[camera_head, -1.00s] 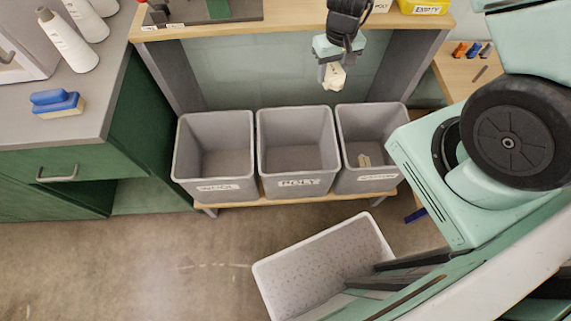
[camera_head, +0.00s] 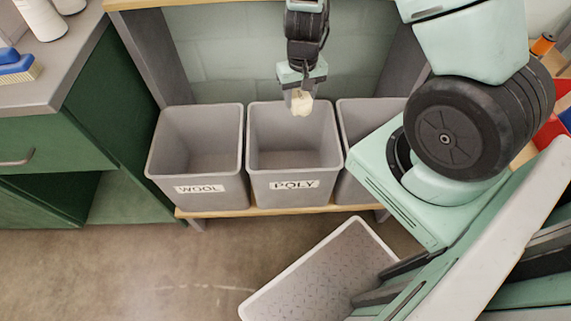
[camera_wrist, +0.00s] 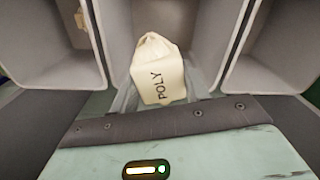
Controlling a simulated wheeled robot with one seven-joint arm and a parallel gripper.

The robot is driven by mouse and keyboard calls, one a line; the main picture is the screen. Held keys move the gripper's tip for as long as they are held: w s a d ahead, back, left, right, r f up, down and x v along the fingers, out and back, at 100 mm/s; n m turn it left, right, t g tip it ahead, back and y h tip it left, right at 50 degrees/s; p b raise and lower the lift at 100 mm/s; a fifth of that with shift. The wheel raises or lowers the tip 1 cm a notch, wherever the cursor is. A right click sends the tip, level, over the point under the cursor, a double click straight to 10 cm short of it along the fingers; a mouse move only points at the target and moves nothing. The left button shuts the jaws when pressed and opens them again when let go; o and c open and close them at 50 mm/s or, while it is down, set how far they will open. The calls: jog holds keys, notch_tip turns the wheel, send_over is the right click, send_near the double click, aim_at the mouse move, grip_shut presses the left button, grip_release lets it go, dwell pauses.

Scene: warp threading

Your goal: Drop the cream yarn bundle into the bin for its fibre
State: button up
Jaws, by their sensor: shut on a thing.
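The cream yarn bundle (camera_head: 302,104) is held in my gripper (camera_head: 301,92), which is shut on it. In the wrist view the bundle (camera_wrist: 158,70) has a label reading POLY. The bundle hangs over the back part of the middle bin (camera_head: 295,186), which is labelled POLY and looks empty inside.
The bins stand side by side on a low wooden shelf (camera_head: 240,211). A green cabinet (camera_head: 70,150) is on the left. A blue brush (camera_head: 18,66) lies on its top.

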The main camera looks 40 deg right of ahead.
notch_tip(320, 180, down, 6)
jog(key=b, duration=0.5)
jog(key=shift+r, duration=0.15)
jog(key=o, duration=1)
notch_tip(320, 180, up, 18)
jog(key=p, duration=0.7)
jog(key=shift+f, duration=0.25)
